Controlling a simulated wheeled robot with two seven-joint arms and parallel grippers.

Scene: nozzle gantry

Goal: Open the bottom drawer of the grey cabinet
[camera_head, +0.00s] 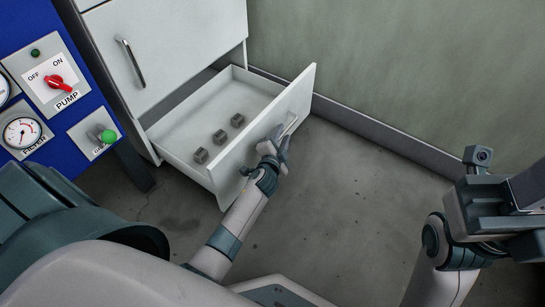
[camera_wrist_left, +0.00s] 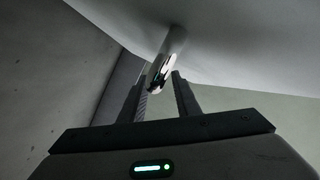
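The grey cabinet (camera_head: 190,40) stands at the upper left, with its bottom drawer (camera_head: 245,95) pulled well out. Several small grey blocks lie inside the drawer. The drawer's handle (camera_head: 289,125) is on its front face and also shows in the left wrist view (camera_wrist_left: 174,45). My left gripper (camera_head: 279,143) is at this handle.
A blue panel (camera_head: 60,85) with a red pump switch, gauges and a green knob stands left. A wall with a skirting (camera_head: 385,135) runs behind. The floor (camera_head: 350,200) right of the drawer is clear.

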